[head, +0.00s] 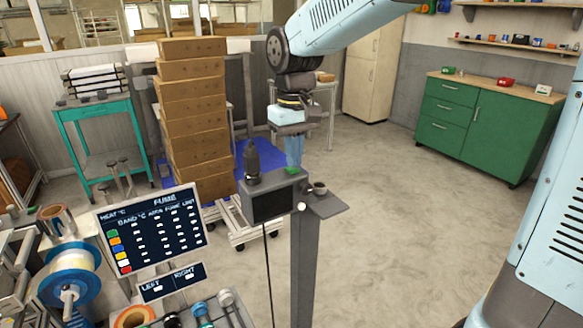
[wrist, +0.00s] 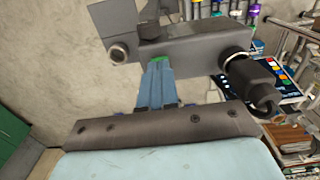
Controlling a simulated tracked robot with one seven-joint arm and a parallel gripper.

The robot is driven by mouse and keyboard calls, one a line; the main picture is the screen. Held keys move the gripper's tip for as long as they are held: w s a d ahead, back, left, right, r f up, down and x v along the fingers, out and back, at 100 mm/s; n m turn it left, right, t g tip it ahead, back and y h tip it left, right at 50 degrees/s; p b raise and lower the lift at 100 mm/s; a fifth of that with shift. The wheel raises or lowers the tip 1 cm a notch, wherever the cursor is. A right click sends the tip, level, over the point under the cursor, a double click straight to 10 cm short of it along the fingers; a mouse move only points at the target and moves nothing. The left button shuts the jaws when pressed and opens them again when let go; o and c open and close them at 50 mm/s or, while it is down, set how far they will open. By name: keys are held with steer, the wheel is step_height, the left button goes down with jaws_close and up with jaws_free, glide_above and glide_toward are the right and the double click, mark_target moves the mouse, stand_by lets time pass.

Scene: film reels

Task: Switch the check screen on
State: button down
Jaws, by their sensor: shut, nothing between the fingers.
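The check screen, a grey box (head: 284,185) with a dark, blank display (head: 272,204), stands on a grey post (head: 303,255). A green button (head: 291,170) sits on its top. My gripper (head: 293,162) points down with its blue fingers together and empty, right at the button. In the wrist view the fingers (wrist: 157,75) end at the green button (wrist: 158,59), which they partly cover. I cannot tell whether they touch it. The box's top (wrist: 200,45) shows there, but its display does not.
A dark bottle-shaped fitting (head: 251,162) stands on the box, left of the fingers. A small cup (head: 320,188) sits on a side shelf (head: 330,205). A lit fume board (head: 150,232) and reels stand at front left. Stacked cartons (head: 195,120) are behind. Floor to the right is clear.

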steer(key=shift+f, duration=0.45)
stand_by(0.3)
steer(key=shift+r, duration=3.5)
steer(key=shift+d, duration=0.2)
steer(key=s+d+f+m+t, duration=0.1)
steer(key=s+d+m+t, duration=0.1)
steer(key=s+d, duration=0.2)
steer(key=s+d+f+m+t, duration=0.1)
steer(key=s+d, duration=0.4)
steer(key=d, duration=0.6)
steer(key=s+d+m+t, duration=0.2)
steer(key=s+d, duration=0.3)
steer(key=d, duration=0.3)
steer(key=shift+s+d+f+m+t, duration=0.2)
steer(key=shift+f+m+t, duration=0.15)
steer(key=shift+m, duration=0.25)
